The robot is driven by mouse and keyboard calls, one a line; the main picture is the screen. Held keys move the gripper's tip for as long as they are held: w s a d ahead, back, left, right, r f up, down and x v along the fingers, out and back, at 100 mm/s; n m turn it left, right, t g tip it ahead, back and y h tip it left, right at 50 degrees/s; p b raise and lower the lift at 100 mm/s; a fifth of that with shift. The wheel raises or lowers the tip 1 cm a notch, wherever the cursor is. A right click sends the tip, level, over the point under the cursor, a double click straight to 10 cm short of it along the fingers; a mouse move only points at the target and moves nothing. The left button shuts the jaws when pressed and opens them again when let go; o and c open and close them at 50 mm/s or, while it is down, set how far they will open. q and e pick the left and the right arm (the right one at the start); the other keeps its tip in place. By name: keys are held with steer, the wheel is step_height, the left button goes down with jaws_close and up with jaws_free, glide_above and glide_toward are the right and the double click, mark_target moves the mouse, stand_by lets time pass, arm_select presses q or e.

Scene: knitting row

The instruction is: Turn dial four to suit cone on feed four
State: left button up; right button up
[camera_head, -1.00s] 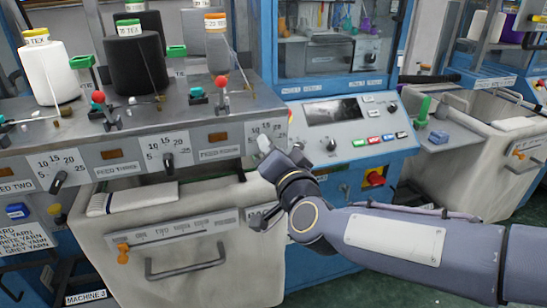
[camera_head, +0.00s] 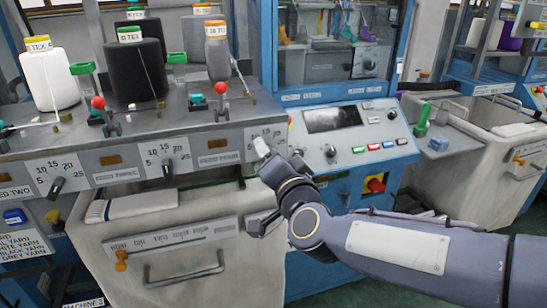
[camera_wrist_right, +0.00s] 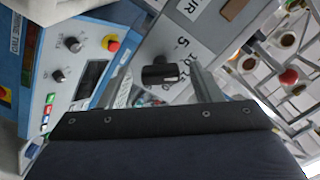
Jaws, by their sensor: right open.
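Dial four is a black knob on a white plate (camera_head: 258,134) with 5–20 numbers, at the right end of the machine front. In the head view my right gripper (camera_head: 264,152) hides most of it. In the right wrist view the black knob (camera_wrist_right: 159,73) sits between the open fingers of my right gripper (camera_wrist_right: 162,82), with a gap visible on each side. The knob's exact setting is hard to read. The feed four cone is grey with an orange-topped label (camera_head: 216,32), whose number is too small to read surely. My left gripper is not in view.
Dial three (camera_head: 168,166) and dial two (camera_head: 56,186) sit to the left on the same front. A cream bin (camera_head: 180,240) stands below. A control panel (camera_head: 350,130) with knobs and buttons is close on the right. Red-balled levers (camera_head: 220,88) rise above the dials.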

steer(key=v, duration=0.8)
